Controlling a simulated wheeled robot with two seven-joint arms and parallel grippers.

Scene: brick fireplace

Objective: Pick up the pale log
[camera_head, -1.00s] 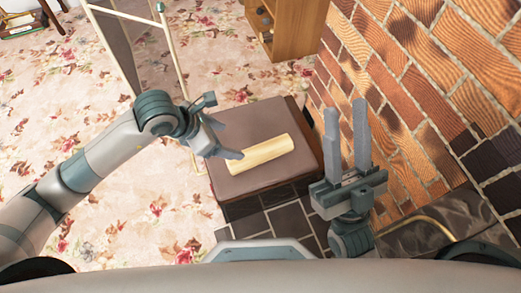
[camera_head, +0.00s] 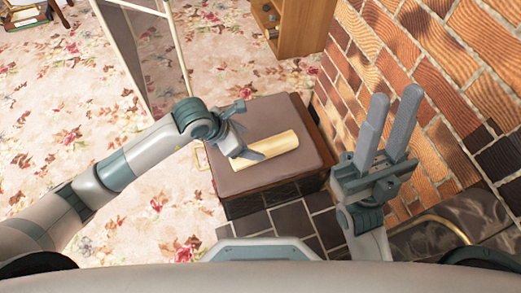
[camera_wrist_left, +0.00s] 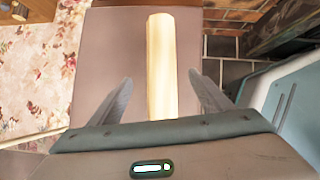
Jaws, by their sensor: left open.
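The pale log (camera_head: 272,147) lies on its side on the brown cushioned top of a low box-like seat (camera_head: 285,112). My left gripper (camera_head: 250,141) is over the log's left end in the head view and hides part of it. In the left wrist view, the log (camera_wrist_left: 161,65) runs lengthwise between the two open fingers of my left gripper (camera_wrist_left: 162,95), with a gap on each side. My right gripper (camera_head: 395,125) is open and empty, its fingers pointing up in front of the brick wall, right of the seat.
The brick fireplace wall (camera_head: 440,85) rises close on the right. A framed screen (camera_head: 150,50) stands at the upper left, and a wooden cabinet (camera_head: 300,25) is behind the seat. Floral carpet (camera_head: 60,120) is clear at the left.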

